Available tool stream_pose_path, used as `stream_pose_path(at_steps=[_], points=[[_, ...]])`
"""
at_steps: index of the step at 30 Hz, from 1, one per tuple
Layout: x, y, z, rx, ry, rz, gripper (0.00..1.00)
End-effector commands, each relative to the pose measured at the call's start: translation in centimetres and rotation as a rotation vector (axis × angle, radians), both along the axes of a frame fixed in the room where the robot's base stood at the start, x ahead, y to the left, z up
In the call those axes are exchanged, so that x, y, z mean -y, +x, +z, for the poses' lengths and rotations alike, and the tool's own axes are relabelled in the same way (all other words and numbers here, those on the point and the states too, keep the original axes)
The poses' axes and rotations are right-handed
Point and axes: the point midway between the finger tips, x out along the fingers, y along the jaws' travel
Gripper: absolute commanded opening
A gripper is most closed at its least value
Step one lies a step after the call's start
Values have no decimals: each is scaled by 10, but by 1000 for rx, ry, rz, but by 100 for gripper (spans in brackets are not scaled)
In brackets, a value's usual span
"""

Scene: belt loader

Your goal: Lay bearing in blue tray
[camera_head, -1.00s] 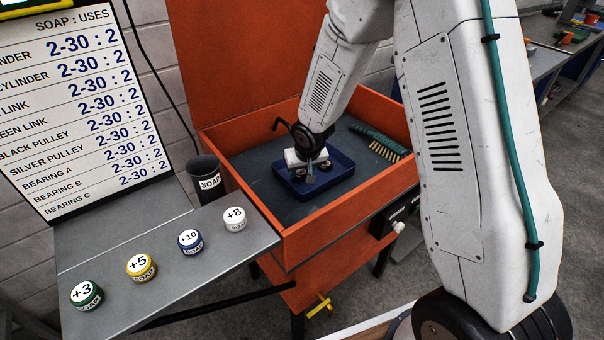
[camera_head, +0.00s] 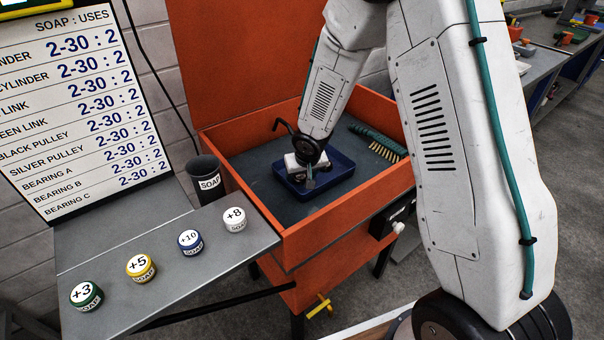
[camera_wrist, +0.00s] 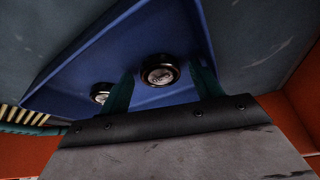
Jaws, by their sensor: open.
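The blue tray (camera_head: 346,178) lies on the dark floor of the orange wash bench. My gripper (camera_head: 309,180) points down into the tray. In the wrist view its two dark teal fingers (camera_wrist: 162,74) are open, with a round metal bearing (camera_wrist: 160,69) between their tips. Gaps show on both sides of this bearing, and it appears to lie flat on the tray floor (camera_wrist: 150,30). A second bearing (camera_wrist: 101,92) lies in the tray beyond the left finger, partly hidden by it. In the head view my gripper hides most of the bearings.
Orange walls (camera_head: 333,228) enclose the bench. A green brush (camera_head: 376,142) lies right of the tray, and a black soap cup (camera_head: 206,180) stands at left. Several soap tins, including a yellow one (camera_head: 141,267), stand on the grey shelf (camera_head: 170,285).

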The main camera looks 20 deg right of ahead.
Motion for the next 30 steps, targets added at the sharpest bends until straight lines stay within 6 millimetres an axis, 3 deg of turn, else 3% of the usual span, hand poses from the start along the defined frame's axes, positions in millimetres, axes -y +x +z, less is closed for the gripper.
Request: stream_pose_path(at_steps=[8, 14, 21, 30], points=[[0, -2, 11, 3, 1, -3, 65], [0, -13, 35, 3, 3, -2, 65], [0, -32, 83, 4, 1, 0, 65], [0, -45, 112, 1, 1, -1, 65]])
